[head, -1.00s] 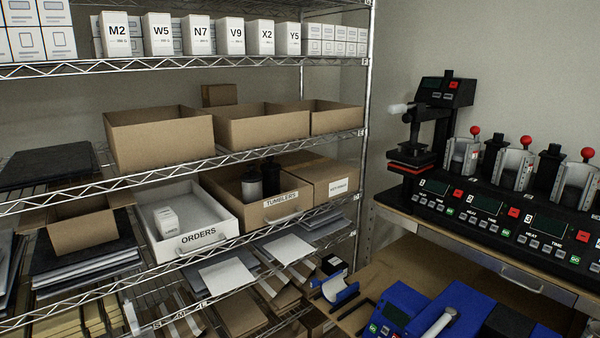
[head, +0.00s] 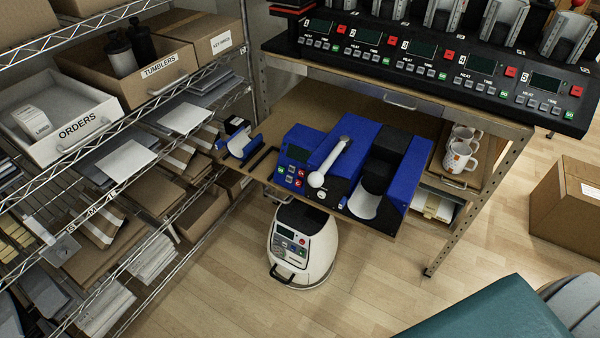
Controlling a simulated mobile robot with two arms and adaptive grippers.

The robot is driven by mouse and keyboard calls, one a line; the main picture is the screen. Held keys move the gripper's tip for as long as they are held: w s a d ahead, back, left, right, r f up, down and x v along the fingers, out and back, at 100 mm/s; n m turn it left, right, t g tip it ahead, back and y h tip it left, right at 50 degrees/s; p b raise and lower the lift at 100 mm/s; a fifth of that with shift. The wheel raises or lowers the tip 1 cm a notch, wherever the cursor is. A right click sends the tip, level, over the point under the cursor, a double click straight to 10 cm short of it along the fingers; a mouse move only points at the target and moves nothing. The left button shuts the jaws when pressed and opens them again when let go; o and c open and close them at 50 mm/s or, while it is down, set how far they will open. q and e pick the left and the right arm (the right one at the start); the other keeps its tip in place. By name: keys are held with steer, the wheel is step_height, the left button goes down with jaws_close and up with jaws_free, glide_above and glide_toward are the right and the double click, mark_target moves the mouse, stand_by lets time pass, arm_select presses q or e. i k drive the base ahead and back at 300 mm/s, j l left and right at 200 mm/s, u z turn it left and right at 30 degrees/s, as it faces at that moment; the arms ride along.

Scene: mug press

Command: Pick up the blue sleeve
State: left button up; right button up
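A small curved blue piece with a pale inner face, which looks like the blue sleeve (head: 238,146), sits at the left end of the lower wooden shelf under the bench. It lies left of a blue mug press (head: 322,165) with a grey lever, close to the wire rack. A black slotted piece lies between the sleeve and the press. Neither of my grippers is in view.
The wire rack (head: 100,190) stands close on the left, with an orders bin (head: 72,145) and a tumblers box (head: 165,84). A row of presses (head: 430,60) stands on the bench above. White mugs (head: 460,157) sit right of the blue press. A white machine (head: 303,250) stands on the floor below.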

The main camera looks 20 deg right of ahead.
mark_target(365, 205)
steer(key=z, duration=1.2)
steer(key=i+l+u, duration=0.15)
steer(key=l, duration=0.15)
steer(key=l+u, duration=0.1)
steer(key=l, duration=0.25)
steer(key=i+l+u, duration=0.15)
steer(key=l, duration=0.2)
